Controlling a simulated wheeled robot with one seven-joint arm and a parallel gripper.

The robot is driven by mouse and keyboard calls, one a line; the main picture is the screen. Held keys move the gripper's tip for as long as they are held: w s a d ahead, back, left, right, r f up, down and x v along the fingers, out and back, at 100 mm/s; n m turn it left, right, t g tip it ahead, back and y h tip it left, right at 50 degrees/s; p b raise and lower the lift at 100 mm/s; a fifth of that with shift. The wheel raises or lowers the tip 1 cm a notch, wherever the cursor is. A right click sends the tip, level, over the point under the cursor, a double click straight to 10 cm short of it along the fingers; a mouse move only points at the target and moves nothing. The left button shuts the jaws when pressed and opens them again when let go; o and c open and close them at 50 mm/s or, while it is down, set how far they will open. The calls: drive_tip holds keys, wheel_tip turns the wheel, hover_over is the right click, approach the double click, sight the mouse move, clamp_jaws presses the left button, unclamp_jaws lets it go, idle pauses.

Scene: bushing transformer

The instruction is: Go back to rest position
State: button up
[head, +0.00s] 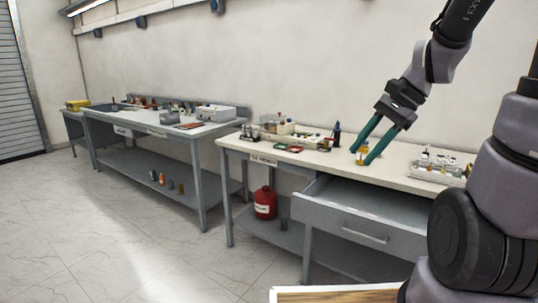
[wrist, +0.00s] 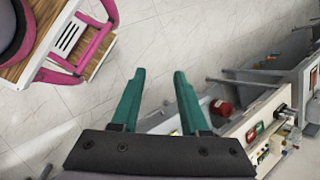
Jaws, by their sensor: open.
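My gripper (head: 361,157) has two teal fingers that are spread apart. In the head view it points down and left in front of the near workbench (head: 400,157). A small yellow-brown object (head: 361,149) shows between the fingers in that picture. I cannot tell its distance from them. In the wrist view the gripper (wrist: 160,73) is open, with only pale tiled floor seen between its fingertips. Nothing is held.
The near workbench has an open drawer (head: 365,236) jutting forward. A red can (head: 265,203) stands on its lower shelf. Trays of parts (head: 440,167) lie on top. A second bench (head: 150,122) stands left. Tiled floor (head: 120,230) is clear at left.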

drive_tip(key=s+d+r+n+t+h, duration=0.1)
drive_tip(key=s+r+n+t+h, duration=0.1)
drive_tip(key=r, duration=0.4)
drive_tip(key=s+d+r+n+t+h, duration=0.1)
drive_tip(key=s+r+n+t+h, duration=0.1)
drive_tip(key=r+n+t, duration=0.2)
drive_tip(key=shift+s+d+r+n, duration=0.35)
drive_tip(key=shift+r+n, duration=0.45)
drive_tip(key=shift+r, duration=0.05)
drive_tip(key=shift+w, duration=0.1)
